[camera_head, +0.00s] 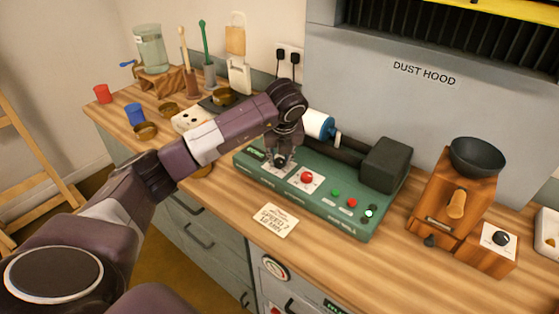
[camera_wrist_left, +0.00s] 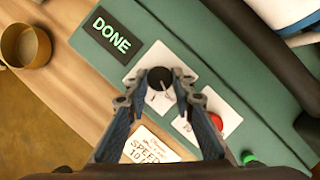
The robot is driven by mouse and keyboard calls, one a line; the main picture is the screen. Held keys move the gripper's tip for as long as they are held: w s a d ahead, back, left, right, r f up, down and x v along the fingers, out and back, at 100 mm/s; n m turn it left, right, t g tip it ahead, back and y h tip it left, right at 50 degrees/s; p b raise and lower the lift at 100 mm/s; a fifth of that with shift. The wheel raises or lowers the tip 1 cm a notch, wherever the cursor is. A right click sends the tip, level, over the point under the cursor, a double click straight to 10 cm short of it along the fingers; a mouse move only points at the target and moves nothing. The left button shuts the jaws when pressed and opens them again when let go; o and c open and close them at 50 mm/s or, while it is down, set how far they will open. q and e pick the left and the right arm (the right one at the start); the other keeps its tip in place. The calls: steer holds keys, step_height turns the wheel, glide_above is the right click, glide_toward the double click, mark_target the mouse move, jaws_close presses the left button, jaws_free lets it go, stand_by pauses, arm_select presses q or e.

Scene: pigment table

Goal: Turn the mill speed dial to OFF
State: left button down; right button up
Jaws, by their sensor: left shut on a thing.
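The green mill (camera_head: 330,205) stands on the wooden counter, with a red button (camera_head: 307,177) and small lights on its front panel. My left gripper (camera_head: 281,160) reaches down onto the left part of this panel. In the left wrist view the black speed dial (camera_wrist_left: 159,78) sits on a white plate, between the fingertips of my left gripper (camera_wrist_left: 158,82), which is shut on it. The dial's pale pointer line shows, but its setting labels are mostly hidden by the fingers. A display on the mill (camera_wrist_left: 112,34) reads DONE. My right gripper is not in view.
A paper note (camera_head: 276,220) lies in front of the mill. A wooden grinder with a dark bowl (camera_head: 477,158) stands to the right. Brass bowls (camera_head: 145,131), a red cup (camera_head: 102,93) and a blue cup (camera_head: 134,113) stand at the left. The dust hood (camera_head: 424,100) rises behind.

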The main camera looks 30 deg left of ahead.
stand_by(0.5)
arm_select(q)
steer(key=c, duration=1.7)
jaws_free()
steer(key=shift+o, duration=0.2)
steer(key=v, duration=1.2)
